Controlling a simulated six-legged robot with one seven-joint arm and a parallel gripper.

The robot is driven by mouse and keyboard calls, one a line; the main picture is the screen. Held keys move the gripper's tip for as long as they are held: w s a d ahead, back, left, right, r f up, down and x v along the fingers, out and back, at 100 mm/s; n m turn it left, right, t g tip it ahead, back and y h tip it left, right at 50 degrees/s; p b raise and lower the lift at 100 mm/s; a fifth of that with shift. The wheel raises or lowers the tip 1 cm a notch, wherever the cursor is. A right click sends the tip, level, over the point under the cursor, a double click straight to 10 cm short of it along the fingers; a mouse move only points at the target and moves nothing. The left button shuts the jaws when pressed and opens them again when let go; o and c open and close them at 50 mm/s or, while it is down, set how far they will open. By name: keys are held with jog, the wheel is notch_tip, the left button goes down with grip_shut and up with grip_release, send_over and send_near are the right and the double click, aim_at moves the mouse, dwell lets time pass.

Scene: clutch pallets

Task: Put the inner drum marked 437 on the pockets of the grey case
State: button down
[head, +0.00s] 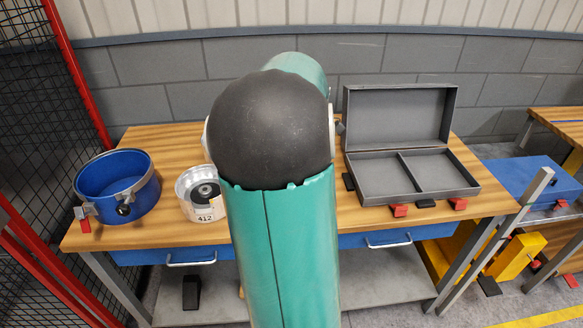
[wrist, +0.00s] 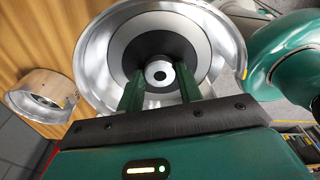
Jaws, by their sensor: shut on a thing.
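In the wrist view, the two green fingers of my gripper (wrist: 161,92) are shut on the central hub of a silver-rimmed drum (wrist: 95,60) with a white and black inside. No number shows on this held drum. In the head view, my arm hides the gripper and the held drum. The grey case (head: 458,178) lies open at the right of the table, its lid raised at the back. Its two pockets, split by a divider, look empty. A silver drum marked 412 (head: 206,213) stands on the table left of my arm.
A blue drum (head: 128,202) with a metal clamp band stands at the table's left. Red and black blocks sit around the case's base. The wooden table (head: 150,240) has bare room at the front left. The wrist view shows another metal drum (wrist: 42,98) at left.

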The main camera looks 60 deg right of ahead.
jog(key=s+r, duration=0.1)
jog(key=s+a+r, duration=0.1)
jog(key=s, duration=0.1)
jog(key=s+a, duration=0.1)
jog(key=s, duration=0.1)
jog(key=shift+a+r, duration=0.25)
jog(key=shift+r, duration=0.15)
jog(key=shift+s+d, duration=0.1)
